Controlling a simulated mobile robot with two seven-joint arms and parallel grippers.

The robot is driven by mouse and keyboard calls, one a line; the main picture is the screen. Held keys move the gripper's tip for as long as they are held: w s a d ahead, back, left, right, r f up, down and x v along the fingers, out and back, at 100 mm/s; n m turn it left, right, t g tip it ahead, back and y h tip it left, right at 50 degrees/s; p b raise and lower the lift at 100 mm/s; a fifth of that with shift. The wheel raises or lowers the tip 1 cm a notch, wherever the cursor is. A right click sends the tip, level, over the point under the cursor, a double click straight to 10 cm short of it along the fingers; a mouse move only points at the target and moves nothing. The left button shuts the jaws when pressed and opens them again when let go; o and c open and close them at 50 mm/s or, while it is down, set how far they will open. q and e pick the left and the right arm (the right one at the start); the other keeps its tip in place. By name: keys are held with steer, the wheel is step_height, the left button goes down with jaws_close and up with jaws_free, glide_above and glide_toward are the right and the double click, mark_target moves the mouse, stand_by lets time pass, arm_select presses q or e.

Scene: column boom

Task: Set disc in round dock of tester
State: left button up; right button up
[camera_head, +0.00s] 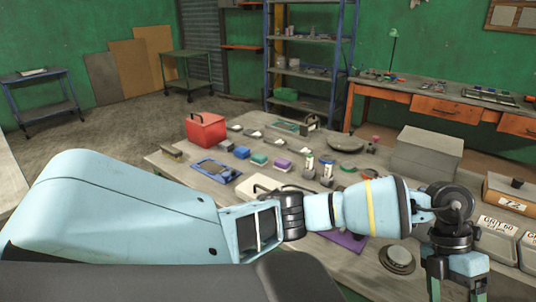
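A grey round disc-shaped item (397,259) lies flat on the table, just left of my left gripper (466,285). I cannot tell if it is the loose disc or a fixed part. A blue flat device (215,169) with a dark face lies at the table's left side and may be the tester; no round dock can be made out on it. My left arm reaches across from the left, and its gripper points down at the lower right. Its fingertips are cut off by the bottom edge, so its grip is hidden. My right gripper is not in view.
The table (165,158) also holds a red box (206,130), a dark round pan (345,143), small coloured blocks and a purple sheet (345,240) partly behind my arm. Grey boxes (427,152) and labelled bins (497,232) crowd the right.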

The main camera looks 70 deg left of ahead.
arm_select(q)
steer(key=s+d+r+n+t+h, duration=0.2)
steer(key=s+d+n+h, duration=0.3)
steer(key=s+d+h, duration=0.85)
steer(key=s+a+f+n+t+y, duration=0.2)
steer(key=a+f+n+t+y, duration=0.4)
steer(key=f+n, duration=0.55)
steer(key=s+a+f+n+t+y, duration=0.3)
steer(key=f+n+t+y, duration=0.5)
steer(key=n, duration=0.6)
steer(key=s+a+f+n+g+y, duration=0.2)
steer(key=s+f, duration=0.4)
steer(key=s, duration=0.4)
steer(key=s+a+f+n+g+y, duration=0.1)
steer(key=s+a+f+n+g, duration=0.2)
steer(key=s, duration=0.6)
step_height(320, 180, down, 4)
steer(key=g, duration=0.2)
steer(key=shift+s+a+r+g+y, duration=0.2)
steer(key=shift+s+a+g+y, duration=0.1)
steer(key=shift+s+a+y, duration=0.1)
steer(key=shift+w, duration=0.1)
